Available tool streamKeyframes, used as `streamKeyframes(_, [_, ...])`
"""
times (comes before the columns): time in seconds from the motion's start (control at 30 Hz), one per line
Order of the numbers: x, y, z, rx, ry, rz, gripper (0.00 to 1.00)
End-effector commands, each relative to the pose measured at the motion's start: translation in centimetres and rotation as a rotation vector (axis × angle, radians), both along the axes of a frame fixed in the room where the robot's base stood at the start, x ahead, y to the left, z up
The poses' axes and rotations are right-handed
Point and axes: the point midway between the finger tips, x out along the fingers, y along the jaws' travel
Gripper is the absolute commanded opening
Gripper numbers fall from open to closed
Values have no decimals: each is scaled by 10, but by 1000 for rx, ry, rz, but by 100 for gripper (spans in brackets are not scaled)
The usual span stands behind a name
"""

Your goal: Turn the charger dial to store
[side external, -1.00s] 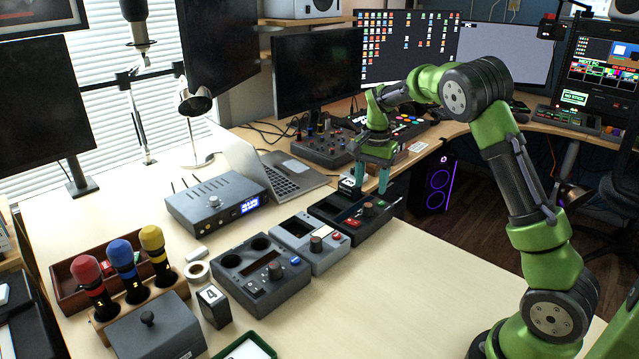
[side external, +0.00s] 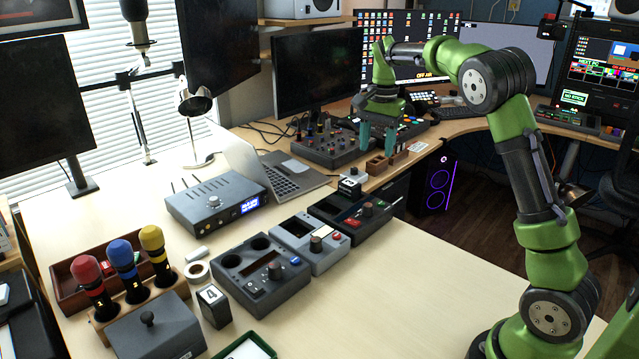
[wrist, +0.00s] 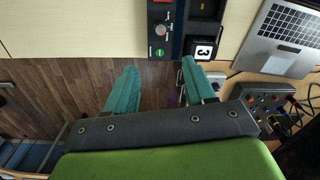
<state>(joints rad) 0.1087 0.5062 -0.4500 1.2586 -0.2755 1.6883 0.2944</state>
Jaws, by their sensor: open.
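Three box units with dials stand in a row on the table. The dark grey one (side external: 262,275) has round holes and a dial (side external: 274,270). The light grey one (side external: 312,243) has a dial (side external: 316,243) and a red button. The black one (side external: 350,212) has a grey dial (side external: 367,209), also seen in the wrist view (wrist: 161,31). I cannot read which unit is the charger or the dial settings. A black-and-white block (side external: 351,184) marked 3 (wrist: 203,51) is at the black unit's far end. My gripper (side external: 378,150) is open and empty, raised beyond the black unit, apart from its dial.
A small wooden holder (side external: 380,167) is below my gripper. A grey box with antennas (side external: 215,203), a laptop (side external: 285,178) and a mixer (side external: 323,151) stand to the left and behind. A block marked 4 (side external: 213,307) is at the front. The table's right front is clear.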

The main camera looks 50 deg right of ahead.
Motion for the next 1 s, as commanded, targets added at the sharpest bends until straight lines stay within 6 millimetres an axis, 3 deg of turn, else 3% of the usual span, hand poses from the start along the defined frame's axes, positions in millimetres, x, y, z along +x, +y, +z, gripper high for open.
streamKeyframes(0.3, [11,9,4,-18,39,262,54])
streamKeyframes(0.43, [9,9,-6,-22,49,287,54])
streamKeyframes(1.0, [6,8,-124,-21,49,283,54])
